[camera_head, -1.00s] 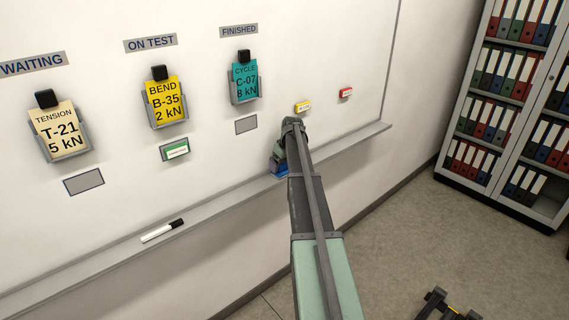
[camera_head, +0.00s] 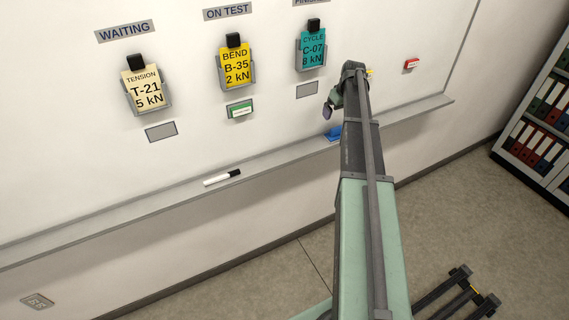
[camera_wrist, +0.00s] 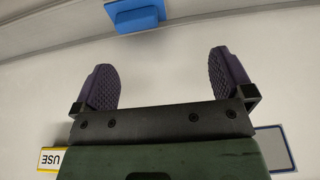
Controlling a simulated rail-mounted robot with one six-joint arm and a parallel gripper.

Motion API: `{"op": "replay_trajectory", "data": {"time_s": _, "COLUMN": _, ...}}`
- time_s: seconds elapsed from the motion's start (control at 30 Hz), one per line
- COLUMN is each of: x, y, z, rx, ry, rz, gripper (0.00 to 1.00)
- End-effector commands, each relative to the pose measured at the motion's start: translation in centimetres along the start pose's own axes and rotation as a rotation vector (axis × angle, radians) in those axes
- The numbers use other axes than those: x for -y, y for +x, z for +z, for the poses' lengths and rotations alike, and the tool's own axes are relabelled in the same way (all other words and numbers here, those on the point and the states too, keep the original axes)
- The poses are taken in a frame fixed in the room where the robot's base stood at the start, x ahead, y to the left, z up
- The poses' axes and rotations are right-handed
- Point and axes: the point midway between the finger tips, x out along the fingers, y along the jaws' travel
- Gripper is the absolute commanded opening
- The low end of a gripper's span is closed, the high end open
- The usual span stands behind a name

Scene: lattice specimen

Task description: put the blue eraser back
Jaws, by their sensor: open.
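The blue eraser (camera_head: 334,134) sits on the whiteboard's tray ledge (camera_head: 262,162) in the head view, partly hidden behind my arm. In the wrist view the eraser (camera_wrist: 135,14) shows at the top centre, resting on the ledge and cut off by the picture's edge. My gripper (camera_wrist: 164,82) is open and empty, with its two dark padded fingers spread apart and the white board between them. The eraser is beyond the fingertips, not touching them. In the head view my gripper (camera_head: 329,107) is mostly hidden by the arm, just above the ledge near the eraser.
Card holders with cards, such as the teal one (camera_head: 312,48), are on the board. A green magnet (camera_head: 240,111) and a red one (camera_head: 411,64) stick to it. A binder shelf (camera_head: 540,130) stands at right.

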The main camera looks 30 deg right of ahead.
Motion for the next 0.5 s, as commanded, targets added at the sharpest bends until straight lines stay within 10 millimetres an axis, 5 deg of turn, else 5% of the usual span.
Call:
{"op": "replay_trajectory", "data": {"time_s": 0.17, "x": 19.4, "y": -0.9, "z": 5.8, "rx": 0.082, "ry": -0.007, "rz": -0.029, "gripper": 0.99}}
{"op": "replay_trajectory", "data": {"time_s": 0.2, "x": 24.0, "y": -1.3, "z": 8.1, "rx": 0.106, "ry": -0.005, "rz": -0.03, "gripper": 0.99}}
{"op": "replay_trajectory", "data": {"time_s": 0.3, "x": 33.3, "y": -2.6, "z": 14.4, "rx": 0.164, "ry": 0.001, "rz": -0.022, "gripper": 0.99}}
{"op": "replay_trajectory", "data": {"time_s": 0.4, "x": 38.9, "y": -3.8, "z": 19.9, "rx": 0.205, "ry": 0.01, "rz": -0.003, "gripper": 0.99}}
{"op": "replay_trajectory", "data": {"time_s": 0.5, "x": 41.2, "y": -4.4, "z": 22.6, "rx": 0.224, "ry": 0.018, "rz": 0.012, "gripper": 0.99}}
